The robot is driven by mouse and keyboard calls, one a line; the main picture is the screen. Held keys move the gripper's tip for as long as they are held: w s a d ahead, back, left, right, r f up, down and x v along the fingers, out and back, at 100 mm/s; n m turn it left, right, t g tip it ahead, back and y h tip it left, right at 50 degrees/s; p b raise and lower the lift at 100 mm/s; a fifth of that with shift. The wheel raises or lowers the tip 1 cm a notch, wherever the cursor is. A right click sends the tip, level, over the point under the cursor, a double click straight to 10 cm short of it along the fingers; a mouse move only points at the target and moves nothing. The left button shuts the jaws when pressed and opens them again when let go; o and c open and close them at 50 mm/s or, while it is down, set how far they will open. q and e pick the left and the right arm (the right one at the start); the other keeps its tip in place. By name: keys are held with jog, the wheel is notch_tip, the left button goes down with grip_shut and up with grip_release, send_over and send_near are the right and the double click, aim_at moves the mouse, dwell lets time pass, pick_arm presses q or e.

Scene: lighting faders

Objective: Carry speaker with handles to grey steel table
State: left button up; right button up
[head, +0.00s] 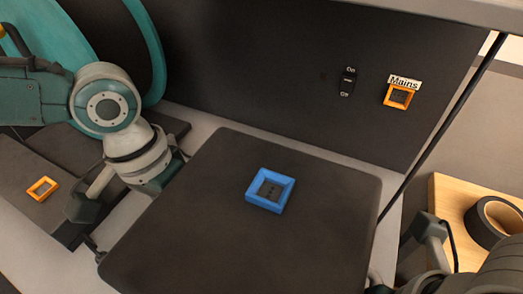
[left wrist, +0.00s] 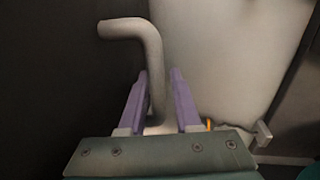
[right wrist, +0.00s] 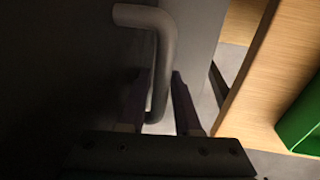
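The speaker (head: 190,220) is a dark box seen from above in the head view, with rounded corners and a blue square frame on top. A pale bent bar handle (left wrist: 135,28) on its side shows in the left wrist view. My left gripper (left wrist: 159,75) has its fingers apart, with the handle between them and a gap at the right finger. A grey bent handle (right wrist: 145,17) shows in the right wrist view. My right gripper (right wrist: 159,75) has its fingers on either side of it, apart, closer on the right. I cannot identify the grey steel table.
A dark wall panel carries an On/Off switch (head: 347,82) and an orange-framed mains socket (head: 399,96). A wooden surface (head: 451,190) with a black tape roll (head: 495,220) lies at right. A dark block with an orange frame (head: 42,188) and a teal loop (head: 150,45) are at left.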

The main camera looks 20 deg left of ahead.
pick_arm(q)
jog(key=shift+o, duration=1)
jog(key=shift+d, duration=0.1)
pick_arm(e)
jog(key=shift+o, duration=1)
jog(key=shift+a, duration=0.1)
pick_arm(q)
notch_tip(320, 180, up, 8)
jog(key=a, duration=0.1)
jog(key=shift+a, duration=0.3)
pick_arm(e)
notch_tip(320, 180, up, 12)
jog(key=d, duration=0.2)
jog(key=shift+d, duration=0.15)
jog(key=shift+s, duration=0.1)
